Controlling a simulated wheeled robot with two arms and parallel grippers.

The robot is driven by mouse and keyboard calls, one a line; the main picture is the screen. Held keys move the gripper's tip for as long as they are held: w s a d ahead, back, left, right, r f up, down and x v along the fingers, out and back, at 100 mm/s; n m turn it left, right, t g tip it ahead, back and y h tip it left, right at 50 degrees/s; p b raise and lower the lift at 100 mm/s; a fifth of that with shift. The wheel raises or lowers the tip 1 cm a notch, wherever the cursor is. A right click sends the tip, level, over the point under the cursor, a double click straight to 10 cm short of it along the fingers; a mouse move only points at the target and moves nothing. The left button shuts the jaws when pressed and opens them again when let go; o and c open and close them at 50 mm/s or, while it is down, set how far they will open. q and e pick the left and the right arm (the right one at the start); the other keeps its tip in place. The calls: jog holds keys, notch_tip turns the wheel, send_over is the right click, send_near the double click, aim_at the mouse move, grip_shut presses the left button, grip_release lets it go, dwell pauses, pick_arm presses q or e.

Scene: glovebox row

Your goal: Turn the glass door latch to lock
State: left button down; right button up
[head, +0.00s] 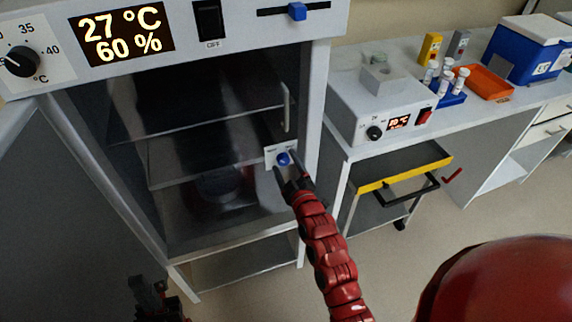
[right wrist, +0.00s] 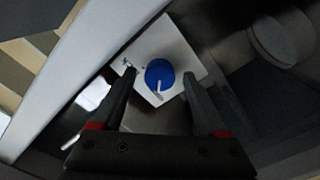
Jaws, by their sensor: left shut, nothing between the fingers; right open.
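The latch is a round blue knob (head: 283,159) on a white plate (head: 270,152) at the right edge of the glass door (head: 160,130). In the right wrist view the blue knob (right wrist: 159,75) carries a pale pointer line running toward the lower edge of its plate (right wrist: 184,47). My right gripper (head: 290,168) is open, its fingers pointing at the knob. In the right wrist view its fingertips (right wrist: 160,76) lie on either side of the knob; I cannot tell whether they touch it. My left gripper (head: 150,287) is shut and empty, low at the bottom left, away from the door.
The cabinet's top panel has a display (head: 122,32), a dial (head: 20,61), a black switch (head: 208,20) and a blue slider (head: 297,11). A vertical door handle (head: 286,108) is above the latch. A yellow-edged cart (head: 405,168) stands to the right, under a bench with a heater box (head: 375,105).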

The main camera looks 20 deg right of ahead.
jog(key=shift+c, duration=0.3)
grip_shut()
jog(key=m+b, duration=0.2)
jog(key=m, duration=0.1)
jog(key=shift+m, duration=0.4)
jog(key=m+b, duration=0.3)
jog(key=m, duration=0.2)
jog(key=m+b, duration=0.1)
jog(key=m, duration=0.3)
jog(key=shift+m, duration=0.4)
jog(key=m+b, duration=0.1)
jog(key=m, duration=0.3)
jog(key=shift+m, duration=0.3)
